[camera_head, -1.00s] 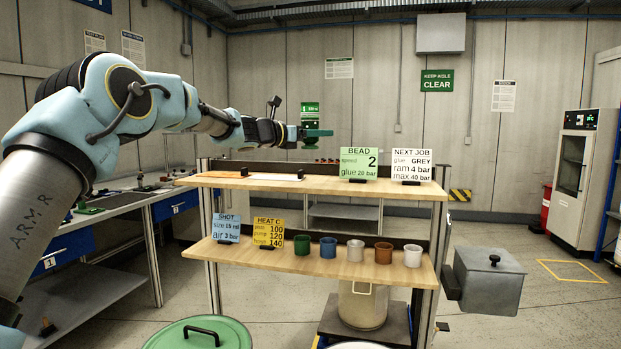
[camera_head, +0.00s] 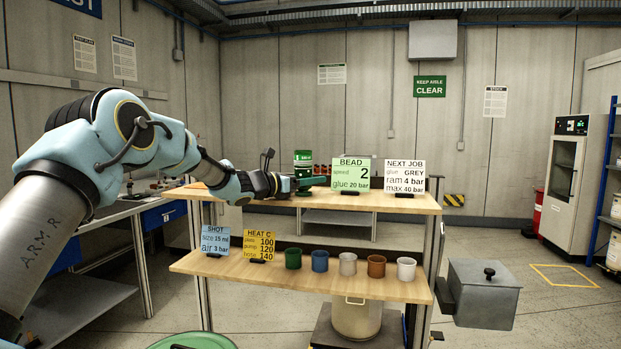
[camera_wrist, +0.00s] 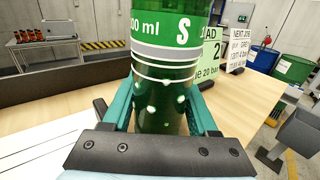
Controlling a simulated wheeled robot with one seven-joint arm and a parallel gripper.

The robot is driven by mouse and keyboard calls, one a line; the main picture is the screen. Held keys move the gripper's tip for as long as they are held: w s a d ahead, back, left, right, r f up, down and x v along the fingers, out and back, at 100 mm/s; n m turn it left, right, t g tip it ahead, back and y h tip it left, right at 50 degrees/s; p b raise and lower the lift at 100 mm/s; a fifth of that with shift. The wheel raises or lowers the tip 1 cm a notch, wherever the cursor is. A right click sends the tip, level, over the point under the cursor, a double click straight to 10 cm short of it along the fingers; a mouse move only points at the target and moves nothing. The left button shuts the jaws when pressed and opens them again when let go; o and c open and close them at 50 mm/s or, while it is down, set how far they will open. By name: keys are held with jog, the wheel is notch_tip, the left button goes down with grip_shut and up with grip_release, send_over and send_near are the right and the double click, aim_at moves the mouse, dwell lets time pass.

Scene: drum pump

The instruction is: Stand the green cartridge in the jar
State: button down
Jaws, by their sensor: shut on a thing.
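My gripper (camera_head: 308,183) is shut on the green cartridge (camera_head: 303,158), which stands upright between the fingers. In the wrist view my gripper (camera_wrist: 165,105) has a finger on either side of the cartridge (camera_wrist: 167,70), with its "ml" and "S" label above. They are low over the upper wooden shelf, left of the BEAD sign; I cannot tell if the cartridge's bottom touches the shelf. Small open jars stand on the lower shelf: green (camera_head: 293,258), blue (camera_head: 320,261), pale grey (camera_head: 348,264), brown (camera_head: 376,266) and white (camera_head: 406,269). Which is the task's jar is not clear.
The upper shelf (camera_head: 400,203) carries the BEAD sign (camera_head: 350,174) and NEXT JOB sign (camera_head: 404,176). SHOT (camera_head: 215,239) and HEAT C (camera_head: 260,245) signs stand left of the jars on the lower shelf (camera_head: 330,283). A grey lidded box (camera_head: 484,295) hangs at right.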

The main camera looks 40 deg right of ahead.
jog(key=shift+c, duration=0.9)
grip_release()
